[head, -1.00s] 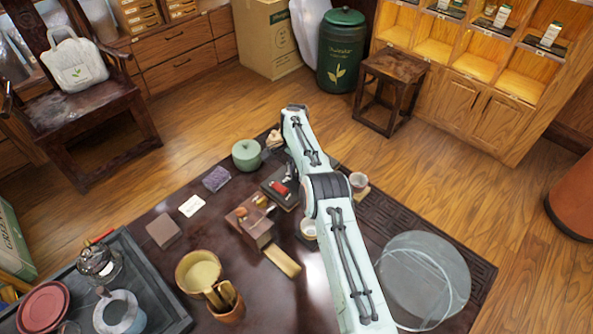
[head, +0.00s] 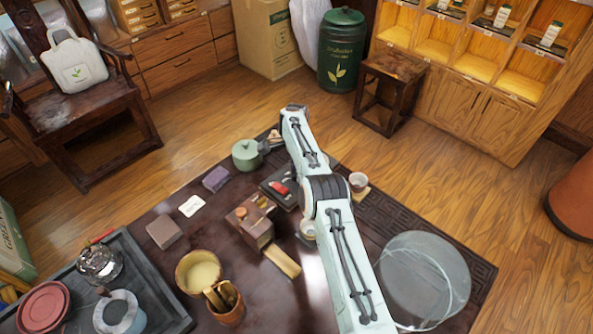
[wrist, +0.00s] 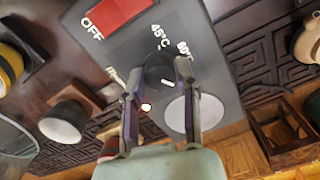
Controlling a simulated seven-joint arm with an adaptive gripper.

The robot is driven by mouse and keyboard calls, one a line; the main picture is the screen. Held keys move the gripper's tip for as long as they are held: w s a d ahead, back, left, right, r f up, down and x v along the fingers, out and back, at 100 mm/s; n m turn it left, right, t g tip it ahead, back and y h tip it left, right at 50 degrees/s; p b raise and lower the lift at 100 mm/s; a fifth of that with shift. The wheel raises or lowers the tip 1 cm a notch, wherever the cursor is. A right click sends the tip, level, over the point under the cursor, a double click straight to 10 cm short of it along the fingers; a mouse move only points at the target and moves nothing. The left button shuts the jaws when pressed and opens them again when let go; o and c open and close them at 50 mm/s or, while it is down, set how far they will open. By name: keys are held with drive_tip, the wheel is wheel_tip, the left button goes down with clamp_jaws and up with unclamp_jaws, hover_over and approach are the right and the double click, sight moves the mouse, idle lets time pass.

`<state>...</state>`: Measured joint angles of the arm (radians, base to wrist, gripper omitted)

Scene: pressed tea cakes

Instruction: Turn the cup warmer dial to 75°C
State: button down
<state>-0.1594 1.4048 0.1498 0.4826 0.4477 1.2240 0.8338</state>
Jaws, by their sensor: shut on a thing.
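The cup warmer (head: 269,184) is a dark grey box on the table, partly behind my arm in the head view. In the wrist view its panel (wrist: 205,60) shows a red switch beside OFF, 45°C and 60° labels, a small lit lamp and a pale round plate (wrist: 178,115). The black dial (wrist: 158,69) sits between the fingertips of my gripper (wrist: 158,78), which is shut on it. A white mark shows near the dial's lower right edge. No 75°C label is readable; the right finger covers part of the panel there.
A green lidded pot (head: 246,154) stands close to my wrist. A white cup (head: 357,181) is right of my arm, and a wooden box (head: 250,222) is in front of the warmer. A purple block (head: 215,179) lies left.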

drive_tip(key=shift+f, duration=0.15)
drive_tip(key=c, duration=0.8)
unclamp_jaws()
wheel_tip(320, 180, up, 12)
